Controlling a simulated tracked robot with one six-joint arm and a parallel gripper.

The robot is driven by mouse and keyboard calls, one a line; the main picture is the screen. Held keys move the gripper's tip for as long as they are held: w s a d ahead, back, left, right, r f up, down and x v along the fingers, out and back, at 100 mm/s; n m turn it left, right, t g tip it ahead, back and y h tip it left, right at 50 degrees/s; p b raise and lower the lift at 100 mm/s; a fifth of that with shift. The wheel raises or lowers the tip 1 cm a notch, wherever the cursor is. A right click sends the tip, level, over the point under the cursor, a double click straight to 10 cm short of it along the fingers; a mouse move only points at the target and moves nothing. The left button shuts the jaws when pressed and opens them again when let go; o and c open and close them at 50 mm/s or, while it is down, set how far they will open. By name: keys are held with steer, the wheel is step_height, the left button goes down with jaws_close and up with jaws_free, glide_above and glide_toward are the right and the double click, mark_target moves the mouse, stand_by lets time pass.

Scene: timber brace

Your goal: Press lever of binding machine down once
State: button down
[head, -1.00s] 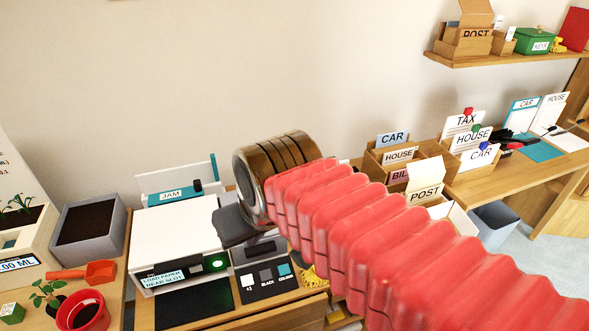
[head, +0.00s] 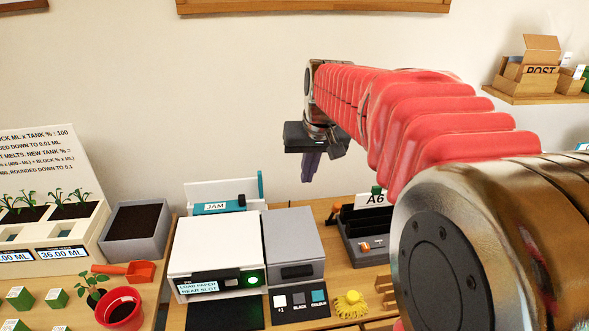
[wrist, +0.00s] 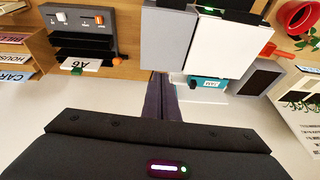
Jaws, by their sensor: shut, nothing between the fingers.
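A dark grey desk machine (head: 352,238) marked A6, with orange knobs and a green knob, stands on the desk, partly hidden behind my arm in the head view. It looks like the binding machine. In the wrist view the machine (wrist: 82,42) is at the upper left, with slots and an orange knob beside the A6 card. I cannot tell which part is its lever. My gripper (head: 309,178) hangs in the air above the desk, left of the machine and apart from it. In the wrist view its dark fingers (wrist: 161,88) are together and hold nothing.
A white printer (head: 212,250) and a grey box (head: 292,240) stand left of the machine. A yellow object (head: 350,303) lies in front. A red pot (head: 120,308) and planters are at the far left. The air around my gripper is free.

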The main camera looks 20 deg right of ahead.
steer(key=w+d+f+m, duration=0.1)
steer(key=w+d+f, duration=0.2)
steer(key=d, duration=0.3)
steer(key=w+d+f, duration=0.3)
steer(key=w+d, duration=0.2)
steer(key=d, duration=0.2)
steer(key=w+d+f+m+g, duration=0.1)
steer(key=w+d+f, duration=0.2)
steer(key=d, duration=0.3)
steer(key=shift+w+d+f+m, duration=0.3)
steer(key=shift+w+f, duration=0.1)
steer(key=shift+w, duration=0.35)
steer(key=shift+f, duration=0.1)
steer(key=shift+s+a+f, duration=0.1)
steer(key=shift+a+f, duration=0.25)
steer(key=shift+f, duration=1.55)
steer(key=shift+s+a+f, duration=0.1)
steer(key=shift+a+f, duration=0.2)
steer(key=shift+f, duration=1.55)
steer(key=shift+s+a+f, duration=0.1)
steer(key=shift+a+f, duration=0.25)
steer(key=shift+f, duration=1.55)
